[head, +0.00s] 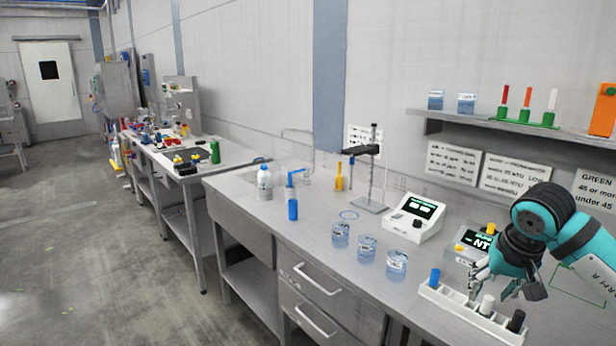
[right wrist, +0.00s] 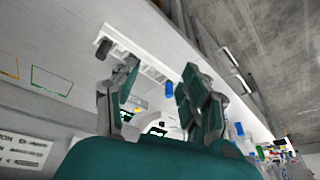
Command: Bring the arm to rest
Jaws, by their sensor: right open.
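My right gripper (head: 496,290) is at the right of the head view, above a white rack (head: 452,307) on the steel bench. In the right wrist view its two fingers (right wrist: 158,100) stand apart with nothing between them. The rack also shows beyond the fingers in the right wrist view (right wrist: 147,62). A blue-capped vial (head: 434,278), a white-capped vial (head: 487,304) and a black-capped vial (head: 516,321) stand in the rack. My left gripper does not show.
Several labelled beakers (head: 367,248) stand left of the rack. A white meter (head: 414,218) and a second meter (head: 478,243) sit behind. A wall shelf (head: 510,127) holds jars and coloured tubes. The floor (head: 95,245) at left is clear.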

